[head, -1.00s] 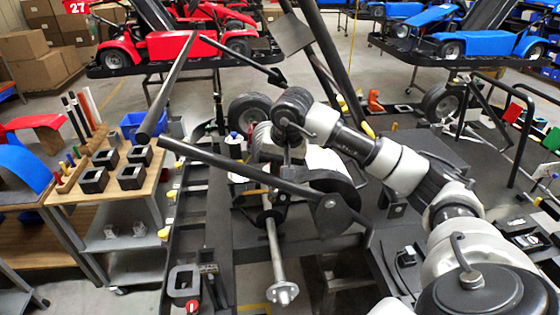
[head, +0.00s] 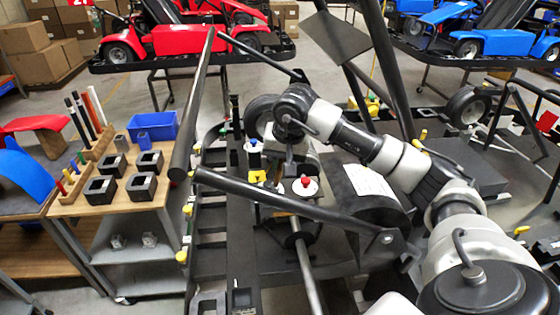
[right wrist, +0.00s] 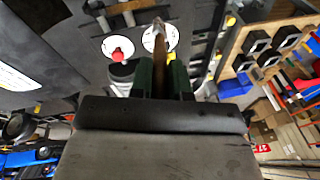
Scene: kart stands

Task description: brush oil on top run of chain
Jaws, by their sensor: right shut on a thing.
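My right gripper (right wrist: 160,80) is shut on a slim brown, pointed thing (right wrist: 159,45), which looks like a brush handle or brush; its working end is unclear. In the head view, the same gripper (head: 290,168) points down over the kart's rear, close to a white disc with a red knob (head: 305,186). That disc also shows in the right wrist view (right wrist: 118,49), left of the held thing and apart from it in the picture. I cannot make out the chain; the arm and a black frame tube hide part of that area. My left gripper is not in view.
A black frame tube (head: 270,192) crosses in front of the gripper, above the axle (head: 307,270). At left is a wooden-topped cart (head: 120,200) with black blocks and a blue bin (head: 155,127).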

